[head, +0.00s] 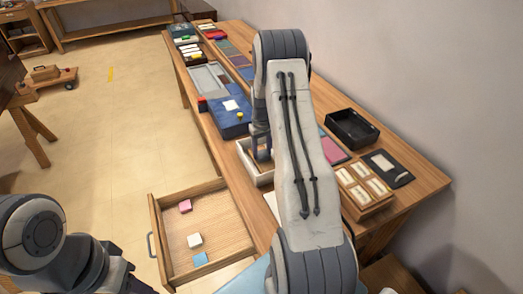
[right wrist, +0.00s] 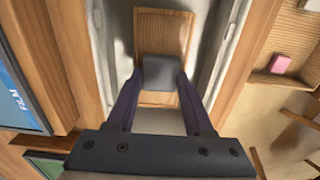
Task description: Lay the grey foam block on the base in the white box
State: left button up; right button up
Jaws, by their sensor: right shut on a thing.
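My right gripper (head: 262,155) is shut on the grey foam block (right wrist: 160,72), which sits between the fingertips in the right wrist view. In that view the block is over the near part of the wooden base (right wrist: 162,32). I cannot tell whether it touches the base. The base lies in the white box (right wrist: 214,45), whose side walls stand either side of my fingers. In the head view the white box (head: 262,179) is on the table, partly hidden by my right arm. My left arm is at the lower left, with its fingertips out of sight.
An open drawer (head: 221,226) holds a pink block (head: 185,206), a white block (head: 194,240) and a blue block (head: 200,259). A blue case (head: 229,117) lies beyond the box. A black tray (head: 352,129) and a wooden holder (head: 364,192) stand to the right. The table (head: 418,175) is crowded.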

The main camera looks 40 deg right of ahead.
jog(key=shift+f, duration=0.2)
jog(key=o, duration=1.3)
